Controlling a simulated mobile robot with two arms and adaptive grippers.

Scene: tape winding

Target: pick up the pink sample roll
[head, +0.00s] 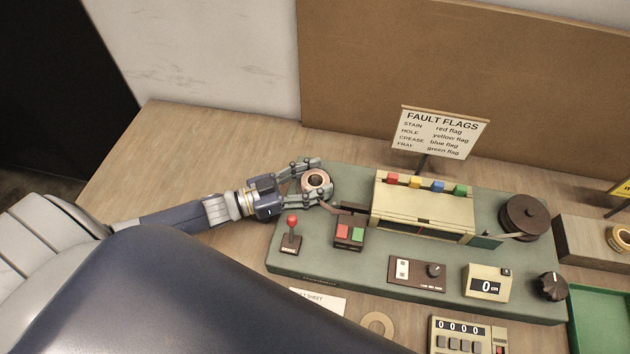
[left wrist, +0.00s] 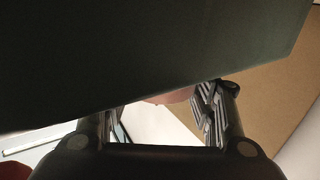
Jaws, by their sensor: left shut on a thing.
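The pink sample roll (head: 316,181) is a small pale-pink ring with a dark centre, at the back left corner of the green machine base (head: 340,262). My left gripper (head: 320,184) reaches in from the left and is shut on the roll, with one finger on its far side and one on its near side. I cannot tell whether the roll still sits on the base or is clear of it. In the left wrist view a bit of pink (left wrist: 172,97) shows between the fingers; a large dark shape hides most else. My right gripper is not in view.
A red-knobbed lever (head: 292,222) and a red and green button box (head: 350,232) stand close to the gripper. A cream housing with coloured flags (head: 422,208), a fault sign (head: 440,133) and a dark reel (head: 524,217) lie right. The wooden table (head: 190,150) is bare at back left.

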